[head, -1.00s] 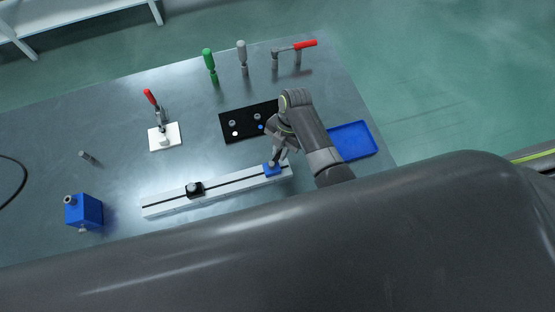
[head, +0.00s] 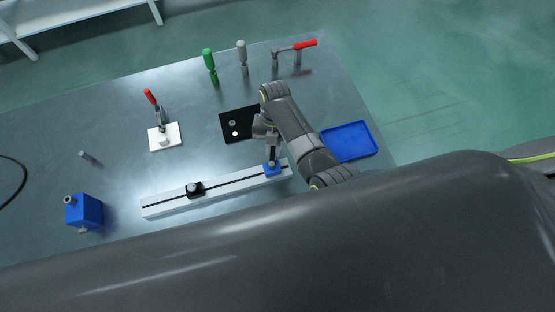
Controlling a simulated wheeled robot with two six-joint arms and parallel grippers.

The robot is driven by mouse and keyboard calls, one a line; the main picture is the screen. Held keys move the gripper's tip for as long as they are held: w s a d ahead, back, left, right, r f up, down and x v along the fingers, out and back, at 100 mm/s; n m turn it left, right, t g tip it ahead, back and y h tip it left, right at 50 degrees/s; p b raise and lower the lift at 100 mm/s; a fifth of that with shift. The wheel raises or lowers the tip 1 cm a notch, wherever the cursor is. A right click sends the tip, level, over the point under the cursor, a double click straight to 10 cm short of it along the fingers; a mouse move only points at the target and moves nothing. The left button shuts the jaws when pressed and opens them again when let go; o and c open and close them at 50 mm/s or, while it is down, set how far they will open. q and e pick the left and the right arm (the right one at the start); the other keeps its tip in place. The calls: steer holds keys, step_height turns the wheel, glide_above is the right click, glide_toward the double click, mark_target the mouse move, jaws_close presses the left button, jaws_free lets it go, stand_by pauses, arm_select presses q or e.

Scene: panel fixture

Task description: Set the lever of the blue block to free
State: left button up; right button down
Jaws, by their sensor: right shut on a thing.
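A small blue block (head: 272,171) sits near the right end of a pale slotted rail (head: 232,183). My right gripper (head: 273,160) is right above the blue block, pointing down. It is shut on the lever of the blue block; the lever is mostly hidden by the fingers, so its exact angle cannot be told. My left gripper is not in view.
A black plate (head: 233,124) with round spots lies behind the gripper, and a blue tray (head: 367,153) lies to its right. A white base with a red-handled clamp (head: 158,122), a blue cube (head: 84,211) and upright tools (head: 210,66) stand around.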

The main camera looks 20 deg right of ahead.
steer(key=shift+a, duration=0.1)
steer(key=n, duration=0.2)
steer(key=a+n+h, duration=0.1)
steer(key=shift+w+a+n, duration=0.1)
steer(key=shift+n, duration=0.3)
steer(key=shift+a, duration=0.15)
steer(key=c, duration=1.4)
jaws_free()
